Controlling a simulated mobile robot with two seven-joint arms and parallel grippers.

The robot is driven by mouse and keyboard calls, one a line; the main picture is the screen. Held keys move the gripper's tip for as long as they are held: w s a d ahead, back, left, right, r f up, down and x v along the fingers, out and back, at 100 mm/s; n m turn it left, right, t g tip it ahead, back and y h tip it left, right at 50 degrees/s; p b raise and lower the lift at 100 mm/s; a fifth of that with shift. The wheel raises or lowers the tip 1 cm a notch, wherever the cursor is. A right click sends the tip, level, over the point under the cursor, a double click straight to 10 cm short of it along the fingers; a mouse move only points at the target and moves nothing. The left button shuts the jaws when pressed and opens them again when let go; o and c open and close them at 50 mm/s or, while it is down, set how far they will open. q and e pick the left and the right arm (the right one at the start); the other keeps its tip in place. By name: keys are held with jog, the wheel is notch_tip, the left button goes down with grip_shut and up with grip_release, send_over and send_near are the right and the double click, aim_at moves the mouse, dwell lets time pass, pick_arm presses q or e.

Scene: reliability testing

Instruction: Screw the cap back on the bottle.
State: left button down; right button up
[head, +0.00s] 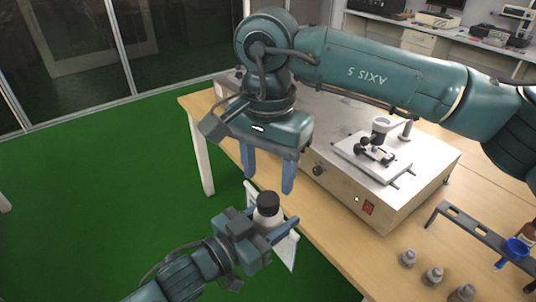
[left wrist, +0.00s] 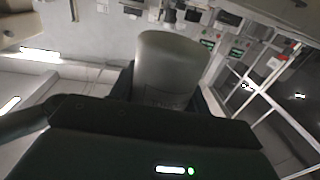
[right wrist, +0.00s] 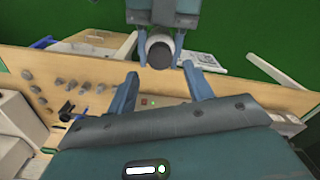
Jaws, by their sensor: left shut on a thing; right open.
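My left gripper (head: 270,222) is shut on a white bottle (head: 267,216) in front of the table edge. The bottle stands roughly upright, with a black cap (head: 268,199) on top; I cannot tell how tightly it sits. My right gripper (head: 268,178) is open and empty, fingers pointing down just above the cap. In the right wrist view the round cap (right wrist: 160,48) lies beyond the open fingertips, between the left gripper's blue fingers. In the left wrist view the bottle (left wrist: 172,62) looks pale grey and blurred, and its cap is not distinguishable.
A wooden table (head: 330,228) carries a large metal box instrument (head: 335,185) with a small fixture on top. Several small grey-capped vials (head: 433,275), a dark rack (head: 475,232) and a blue item (head: 515,248) stand at right. White sheet-like pieces (head: 285,252) are behind the bottle.

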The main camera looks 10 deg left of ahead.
aim_at(268, 198)
jog(key=shift+f, duration=2.6)
jog(key=shift+c, duration=0.2)
jog(key=c, duration=0.9)
jog(key=m, duration=0.5)
jog(key=shift+m, duration=0.3)
jog(key=shift+c, duration=0.2)
jog(key=m, duration=0.8)
jog(key=shift+m, duration=0.3)
jog(key=m, duration=0.3)
jog(key=shift+m, duration=0.4)
jog(key=o, duration=1.1)
jog(key=shift+c, duration=0.2)
